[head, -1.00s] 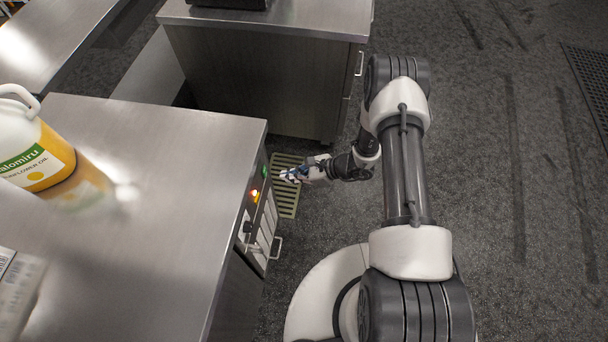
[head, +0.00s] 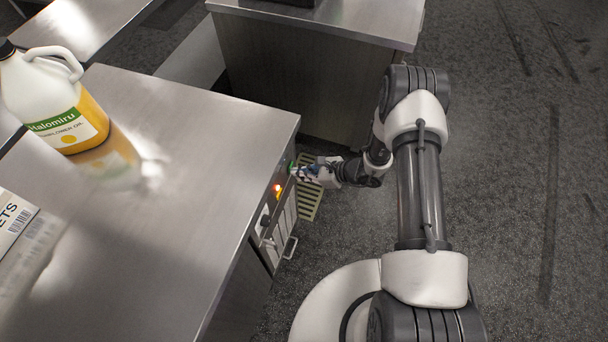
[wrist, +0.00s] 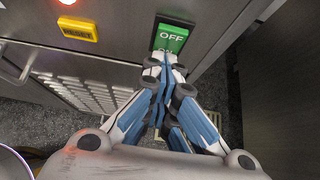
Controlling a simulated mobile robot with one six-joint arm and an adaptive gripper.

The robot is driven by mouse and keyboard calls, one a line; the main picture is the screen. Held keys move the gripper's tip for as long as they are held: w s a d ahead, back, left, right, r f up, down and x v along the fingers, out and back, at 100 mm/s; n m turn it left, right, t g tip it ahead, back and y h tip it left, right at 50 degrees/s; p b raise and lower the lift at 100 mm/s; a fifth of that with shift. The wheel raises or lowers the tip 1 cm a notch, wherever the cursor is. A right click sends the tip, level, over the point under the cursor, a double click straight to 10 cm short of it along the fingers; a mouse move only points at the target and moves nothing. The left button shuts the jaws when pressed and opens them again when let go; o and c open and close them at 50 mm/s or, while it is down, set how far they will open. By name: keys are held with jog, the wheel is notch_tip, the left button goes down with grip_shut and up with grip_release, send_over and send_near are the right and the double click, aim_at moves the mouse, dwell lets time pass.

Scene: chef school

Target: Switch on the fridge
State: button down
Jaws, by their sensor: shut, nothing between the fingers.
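The fridge is the steel-topped unit (head: 170,190) with a control panel on its right side. In the wrist view a green switch (wrist: 170,38) marked OFF, with partly covered lettering below it, sits on the panel. A yellow RESET button (wrist: 77,29) is to its left, and a lit orange-red lamp (head: 277,188) is on the panel. My gripper (wrist: 165,62) is shut and empty, its tips at the lower edge of the green switch; I cannot tell whether they touch it. In the head view my gripper (head: 298,171) reaches the panel from the right.
A jug of sunflower oil (head: 55,105) and a white box (head: 15,240) stand on the steel top. A second steel counter (head: 330,25) is behind. A floor grate (head: 310,195) lies below my gripper. The floor to the right is clear.

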jog(key=shift+a, duration=0.3)
jog(key=s+d+r+p, duration=0.1)
jog(key=s+d, duration=0.1)
jog(key=d, duration=0.4)
jog(key=s+d+r+p, duration=0.1)
jog(key=s+d+r, duration=0.1)
jog(key=d, duration=0.5)
jog(key=shift+s+r, duration=0.25)
jog(key=shift+s, duration=0.1)
